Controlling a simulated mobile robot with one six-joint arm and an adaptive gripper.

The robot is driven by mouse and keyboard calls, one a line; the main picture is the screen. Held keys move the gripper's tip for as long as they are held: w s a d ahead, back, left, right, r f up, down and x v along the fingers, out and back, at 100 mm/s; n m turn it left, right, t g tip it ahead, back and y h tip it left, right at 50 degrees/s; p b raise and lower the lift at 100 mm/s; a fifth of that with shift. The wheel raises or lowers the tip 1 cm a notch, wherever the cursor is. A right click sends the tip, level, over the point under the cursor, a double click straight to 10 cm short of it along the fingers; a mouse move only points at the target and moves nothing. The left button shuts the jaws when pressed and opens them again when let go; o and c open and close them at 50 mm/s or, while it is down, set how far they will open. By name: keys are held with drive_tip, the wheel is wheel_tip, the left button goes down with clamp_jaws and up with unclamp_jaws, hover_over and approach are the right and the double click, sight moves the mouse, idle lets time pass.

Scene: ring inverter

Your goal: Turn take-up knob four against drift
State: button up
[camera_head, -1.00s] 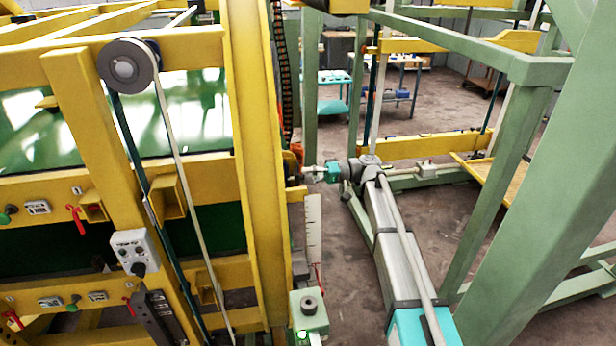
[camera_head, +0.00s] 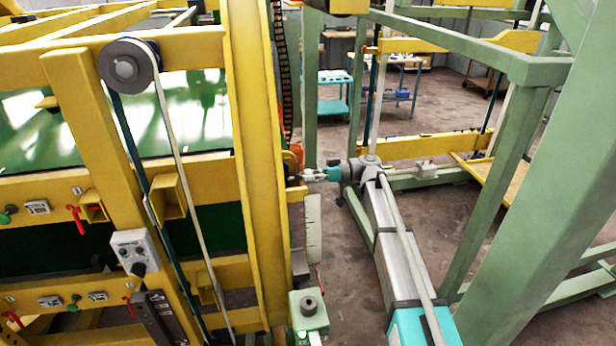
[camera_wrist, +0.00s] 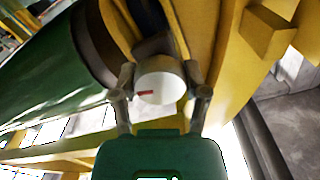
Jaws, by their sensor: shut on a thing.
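A round pale knob with a red mark on its face (camera_wrist: 160,84) sits on the yellow frame in the wrist view. The two fingers of my gripper (camera_wrist: 160,95) are on either side of it, shut on it. The red mark points left in that view. In the head view my gripper (camera_head: 304,176) reaches left to the side of the yellow machine frame (camera_head: 262,200). The knob is too small there to make out clearly. I cannot read a number on it.
A green post (camera_head: 312,80) stands just behind my gripper. A small green box with a dark button and a lit green lamp (camera_head: 309,318) stands below, near the yellow frame. Large green posts (camera_head: 500,180) stand to the right of my arm. Grey floor shows between.

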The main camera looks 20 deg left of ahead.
drive_tip(key=shift+n, duration=0.4)
drive_tip(key=o, duration=1.2)
drive_tip(key=shift+a+f, duration=0.1)
drive_tip(key=shift+c, duration=0.2)
drive_tip(key=shift+w, duration=0.1)
drive_tip(key=v, duration=1.2)
